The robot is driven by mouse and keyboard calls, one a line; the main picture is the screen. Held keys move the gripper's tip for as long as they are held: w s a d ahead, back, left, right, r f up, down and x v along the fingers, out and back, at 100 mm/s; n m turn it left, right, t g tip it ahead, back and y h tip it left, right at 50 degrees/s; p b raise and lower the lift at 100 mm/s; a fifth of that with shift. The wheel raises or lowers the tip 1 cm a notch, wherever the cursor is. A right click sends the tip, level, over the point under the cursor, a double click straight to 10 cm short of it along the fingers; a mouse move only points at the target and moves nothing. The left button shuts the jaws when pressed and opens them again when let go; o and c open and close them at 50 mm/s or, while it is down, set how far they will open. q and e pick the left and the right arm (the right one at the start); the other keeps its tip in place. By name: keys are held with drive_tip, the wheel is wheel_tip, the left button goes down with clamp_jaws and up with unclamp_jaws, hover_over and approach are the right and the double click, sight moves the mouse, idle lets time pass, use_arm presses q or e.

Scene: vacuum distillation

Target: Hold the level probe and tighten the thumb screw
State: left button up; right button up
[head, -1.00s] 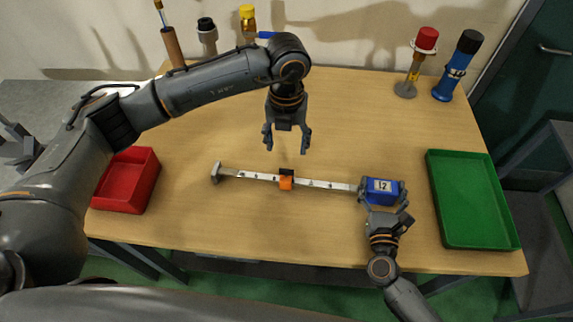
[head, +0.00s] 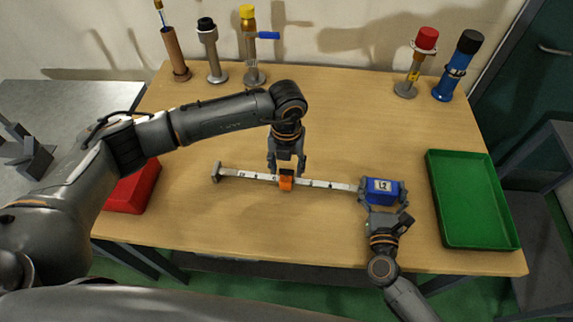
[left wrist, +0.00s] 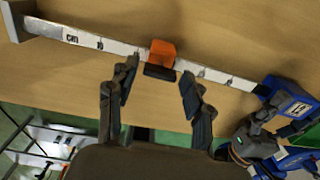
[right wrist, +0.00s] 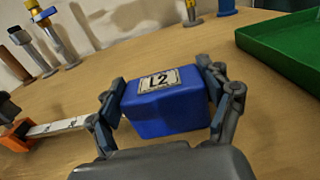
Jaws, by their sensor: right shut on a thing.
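The level probe is a white scaled bar (head: 322,184) with a grey foot at its left end and a blue block marked L2 (head: 384,190) at its right end. It lies along the middle of the table. An orange slider (head: 286,184) with a dark part, perhaps the thumb screw, sits midway on the bar. My right gripper (right wrist: 168,108) is shut on the blue block, one finger on each side. My left gripper (head: 287,168) is open just above the slider. In the left wrist view its fingers (left wrist: 156,92) stand apart, with the slider (left wrist: 162,53) ahead between them.
A red tray (head: 132,192) is at the left edge, partly behind my left arm. A green tray (head: 437,160) lies at the right. Several upright tools, including a blue cylinder (head: 455,75), stand along the back. The table's middle behind the bar is clear.

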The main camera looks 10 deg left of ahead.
use_arm(q)
drive_tip(key=c, duration=0.7)
drive_tip(key=shift+m, duration=0.3)
drive_tip(key=m, duration=0.8)
drive_tip(key=shift+m, duration=0.4)
drive_tip(key=m, duration=0.4)
drive_tip(key=shift+m, duration=2.2)
drive_tip(key=shift+c, duration=0.2)
